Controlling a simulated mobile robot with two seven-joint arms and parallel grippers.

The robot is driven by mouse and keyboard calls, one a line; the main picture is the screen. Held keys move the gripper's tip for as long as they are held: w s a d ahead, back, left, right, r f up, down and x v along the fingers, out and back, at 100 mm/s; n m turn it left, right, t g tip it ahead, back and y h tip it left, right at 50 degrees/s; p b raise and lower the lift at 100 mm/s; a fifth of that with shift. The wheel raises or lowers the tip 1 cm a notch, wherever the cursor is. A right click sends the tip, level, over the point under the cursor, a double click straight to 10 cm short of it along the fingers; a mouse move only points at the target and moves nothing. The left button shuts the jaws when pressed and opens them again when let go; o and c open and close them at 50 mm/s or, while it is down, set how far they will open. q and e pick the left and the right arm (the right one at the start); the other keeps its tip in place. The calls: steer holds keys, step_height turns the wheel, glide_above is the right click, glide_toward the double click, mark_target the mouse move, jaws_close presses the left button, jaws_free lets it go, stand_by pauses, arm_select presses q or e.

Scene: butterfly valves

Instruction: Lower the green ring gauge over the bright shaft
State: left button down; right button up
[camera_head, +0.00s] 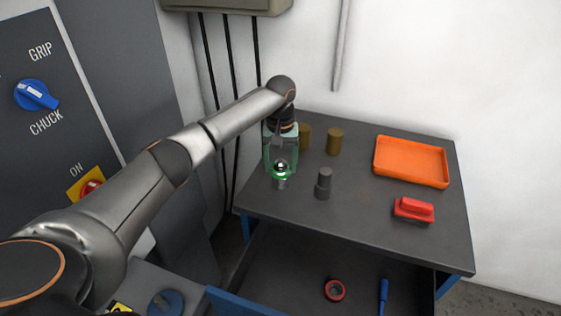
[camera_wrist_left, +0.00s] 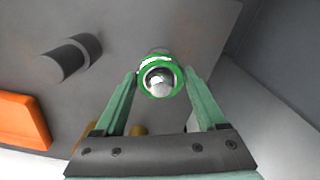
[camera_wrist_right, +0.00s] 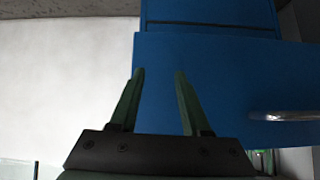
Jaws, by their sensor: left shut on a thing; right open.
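The green ring gauge (camera_head: 271,173) is held between the fingertips of my left gripper (camera_head: 281,166), above the table's left side. It also shows in the left wrist view (camera_wrist_left: 160,96) between both fingers. The bright shaft (camera_head: 281,185) stands upright below it, and its shiny rounded top (camera_wrist_left: 159,82) shows through the ring's opening. The ring looks to be around or just over the shaft's top; the exact height is hard to tell. My right gripper (camera_wrist_right: 159,74) is open and empty, in front of a blue panel.
A dark grey stepped post (camera_head: 323,184) stands right of the shaft. Brass cylinders (camera_head: 334,141) stand behind. An orange tray (camera_head: 412,162) and a red block (camera_head: 414,209) are at the right. An open drawer below holds a red ring (camera_head: 335,290) and a blue tool (camera_head: 383,290).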

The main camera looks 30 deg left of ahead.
arm_select(q)
steer(key=shift+f, duration=0.2)
stand_by(0.3)
jaws_free()
step_height(320, 180, up, 12)
steer(key=b, duration=0.1)
steer(key=shift+r, duration=0.25)
stand_by(0.8)
